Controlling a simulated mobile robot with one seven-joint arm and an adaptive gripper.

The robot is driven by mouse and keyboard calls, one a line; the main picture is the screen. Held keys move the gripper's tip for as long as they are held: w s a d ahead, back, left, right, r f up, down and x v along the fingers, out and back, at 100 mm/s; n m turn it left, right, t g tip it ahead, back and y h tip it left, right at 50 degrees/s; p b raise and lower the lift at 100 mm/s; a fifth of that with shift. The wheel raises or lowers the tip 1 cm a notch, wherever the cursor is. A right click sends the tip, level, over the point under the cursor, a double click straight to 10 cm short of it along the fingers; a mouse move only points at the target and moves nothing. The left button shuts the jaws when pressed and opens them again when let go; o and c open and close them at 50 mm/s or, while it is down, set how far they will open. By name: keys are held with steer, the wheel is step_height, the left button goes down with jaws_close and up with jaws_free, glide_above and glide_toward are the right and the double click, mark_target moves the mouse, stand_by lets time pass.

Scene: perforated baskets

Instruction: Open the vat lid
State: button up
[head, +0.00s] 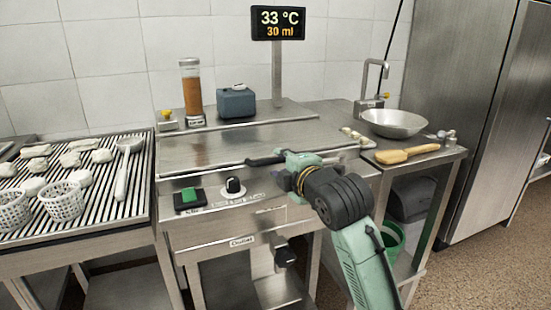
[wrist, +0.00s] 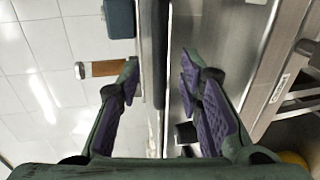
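The vat lid (head: 225,147) is a flat steel panel lying level on top of the steel vat (head: 215,225). A dark handle (head: 262,161) runs along its front edge. My gripper (head: 284,159) is at the right part of this handle, low over the front edge. In the wrist view my gripper (wrist: 160,68) has its two purple-padded fingers apart, one on each side of the dark handle bar (wrist: 159,50). Gaps show between the pads and the bar. The handle's right part is hidden by my gripper in the head view.
An amber-filled cylinder (head: 192,95) and a blue-grey box (head: 236,104) stand behind the lid, below a display (head: 278,23). A slatted rack (head: 105,205) with white lumps and baskets is left. A metal bowl (head: 394,123) and wooden brush (head: 408,154) are right.

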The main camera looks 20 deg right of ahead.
mark_target(277, 161)
steer(key=shift+x, duration=1.85)
steer(key=shift+c, duration=0.5)
jaws_close()
